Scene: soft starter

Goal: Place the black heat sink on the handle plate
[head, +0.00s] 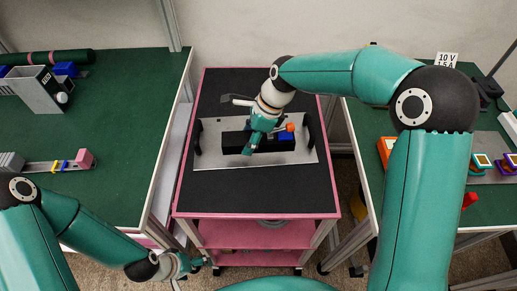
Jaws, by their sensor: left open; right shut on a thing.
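The handle plate (213,128) is a grey plate with a black handle at each end. It lies on the black top of the pink cart in the middle of the head view. The black heat sink (234,143) is a dark long block over the middle of the plate. My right gripper (256,147) is shut on it from above and hides part of it. I cannot tell whether the heat sink touches the plate. My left gripper (190,265) is open and empty, low down in front of the cart's left side.
A blue block (287,136) and an orange part (290,126) are at the heat sink's right end. Green tables stand left (120,120) and right (367,150), with several parts on them. The cart's black top (250,193) is clear in front of the plate.

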